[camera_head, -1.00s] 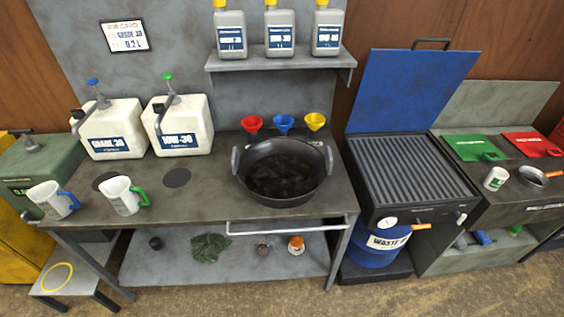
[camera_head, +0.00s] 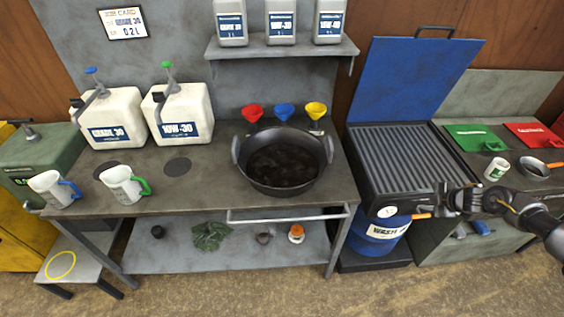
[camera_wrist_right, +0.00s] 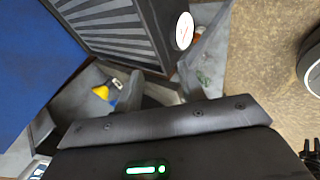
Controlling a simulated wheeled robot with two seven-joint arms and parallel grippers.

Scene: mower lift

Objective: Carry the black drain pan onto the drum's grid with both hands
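The black drain pan (camera_head: 283,186) sits upright on the workbench, right of its middle, with a lug handle on its left and right sides and dark liquid inside. The drum's grid (camera_head: 398,163) is a ribbed dark tray right of the bench, above the blue waste drum (camera_head: 378,240). It also shows in the right wrist view (camera_wrist_right: 120,30). My right gripper (camera_head: 448,200) is in front of the grid's right corner, apart from the pan. My left gripper is out of view.
Two white canisters and two measuring jugs stand left on the bench (camera_head: 215,190). The blue lid (camera_head: 412,75) stands raised behind the grid. A rail (camera_head: 285,217) runs along the bench front.

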